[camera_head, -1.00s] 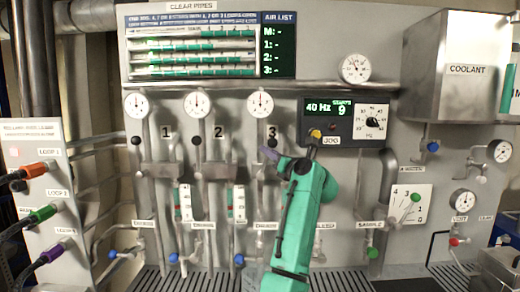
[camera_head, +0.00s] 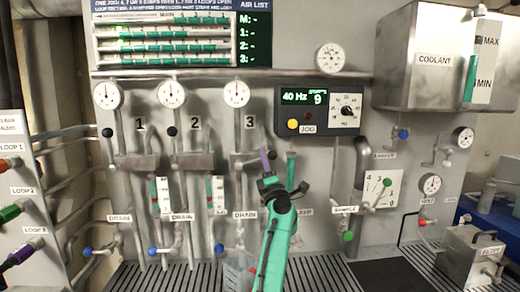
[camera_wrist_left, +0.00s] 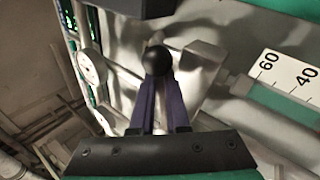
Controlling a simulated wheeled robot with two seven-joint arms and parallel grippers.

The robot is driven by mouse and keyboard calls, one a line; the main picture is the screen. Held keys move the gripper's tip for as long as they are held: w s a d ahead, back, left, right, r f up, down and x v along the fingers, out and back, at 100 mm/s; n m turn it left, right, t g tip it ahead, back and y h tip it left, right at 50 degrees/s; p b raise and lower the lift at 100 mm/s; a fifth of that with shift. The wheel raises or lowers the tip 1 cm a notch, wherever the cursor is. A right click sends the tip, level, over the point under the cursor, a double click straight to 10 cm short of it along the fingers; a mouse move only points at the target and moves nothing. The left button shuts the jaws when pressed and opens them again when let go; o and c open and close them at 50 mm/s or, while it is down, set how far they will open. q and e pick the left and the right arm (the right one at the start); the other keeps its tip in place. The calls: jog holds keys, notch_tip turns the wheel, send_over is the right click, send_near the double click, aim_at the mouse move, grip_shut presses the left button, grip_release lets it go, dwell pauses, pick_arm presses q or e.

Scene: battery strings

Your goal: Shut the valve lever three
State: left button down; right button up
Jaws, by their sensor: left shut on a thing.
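My left gripper (camera_head: 265,162) comes up from the bottom in the head view, its purple fingers below and right of the label 3 (camera_head: 249,122). In the left wrist view its fingers (camera_wrist_left: 160,105) are shut on valve lever three, whose round black knob (camera_wrist_left: 157,60) shows at the fingertips. The lever's stem is mostly hidden by the fingers. In the head view the third valve's pipe (camera_head: 237,130) stands just left of the gripper, under a round gauge (camera_head: 236,94). My right gripper is not in view.
Black knobs of lever one (camera_head: 107,132) and lever two (camera_head: 171,131) stand to the left. A control box with a yellow JOG button (camera_head: 293,125) is up and right of the gripper. A blue drain knob (camera_head: 219,249) is below. The coolant tank (camera_head: 425,55) is at upper right.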

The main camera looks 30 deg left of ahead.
pick_arm(q)
notch_tip(320, 180, down, 3)
jog(key=m+t+h+p, duration=0.1)
jog(key=m, duration=0.2)
jog(key=m+t+h+p, duration=0.1)
jog(key=m+t+h, duration=0.1)
jog(key=m, duration=0.1)
jog(key=shift+w+d+r, duration=0.15)
jog(key=shift+r, duration=0.05)
jog(key=shift+f+t+h, duration=0.1)
jog(key=shift+t+h, duration=0.2)
jog(key=shift+h, duration=0.1)
jog(key=c, duration=0.9)
grip_release()
jog(key=shift+y, duration=0.3)
